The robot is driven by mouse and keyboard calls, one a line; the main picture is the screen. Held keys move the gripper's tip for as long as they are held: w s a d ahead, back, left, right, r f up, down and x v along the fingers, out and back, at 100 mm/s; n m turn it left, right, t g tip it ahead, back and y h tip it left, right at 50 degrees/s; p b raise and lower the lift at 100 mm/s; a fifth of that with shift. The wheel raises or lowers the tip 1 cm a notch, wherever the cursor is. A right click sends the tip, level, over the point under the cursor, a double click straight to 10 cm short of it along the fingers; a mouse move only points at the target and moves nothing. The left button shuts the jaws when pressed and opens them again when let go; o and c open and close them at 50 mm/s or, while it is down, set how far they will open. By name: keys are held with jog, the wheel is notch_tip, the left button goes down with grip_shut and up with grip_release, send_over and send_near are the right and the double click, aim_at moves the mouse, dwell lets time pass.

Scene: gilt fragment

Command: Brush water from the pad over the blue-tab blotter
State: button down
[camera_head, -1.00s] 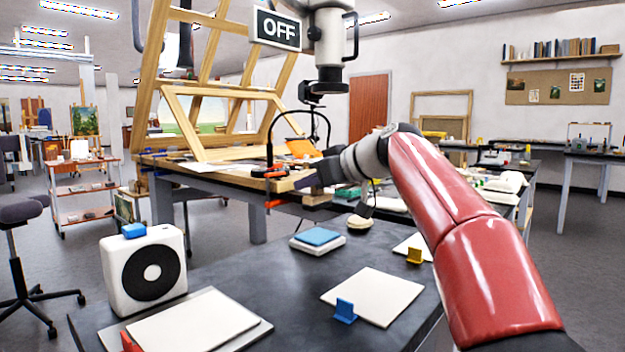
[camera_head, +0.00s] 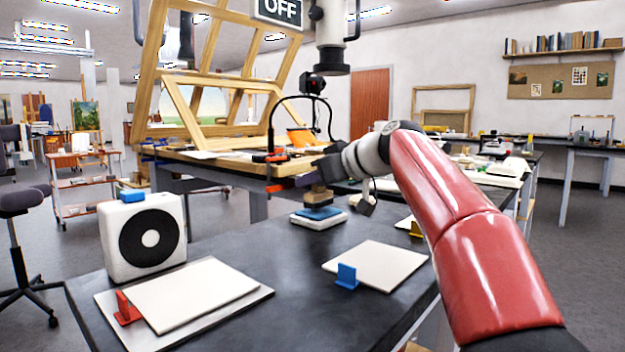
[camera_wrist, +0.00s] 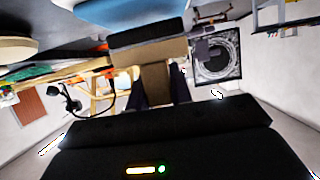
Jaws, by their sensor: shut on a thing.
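My gripper (camera_head: 312,179) is shut on a wide brush (camera_head: 318,197) with a wooden block, held upright with its bristles down. The brush is at the top of the blue pad (camera_head: 336,214), which lies on a white base (camera_head: 318,223); contact looks likely but is hard to confirm. In the wrist view the brush's tan block (camera_wrist: 150,52) and dark bristle band sit against the blue pad (camera_wrist: 110,14). The blue-tab blotter (camera_head: 380,262) is a white sheet lying flat in front, with a blue tab (camera_head: 347,276) at its near left edge.
A red-tab sheet (camera_head: 195,293) lies on a grey board at left, below a white fan-like box (camera_head: 145,238). A yellow tab (camera_head: 416,230) and its sheet are partly behind my arm. A round pale object (camera_head: 362,200) lies beside the pad. Dark bench between is clear.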

jog(key=shift+f+b, duration=0.55)
jog(key=shift+f, duration=0.15)
dwell(1.3)
notch_tip(320, 180, up, 7)
jog(key=p, duration=0.6)
jog(key=shift+r+p, duration=0.15)
jog(key=shift+p, duration=0.2)
dwell(0.4)
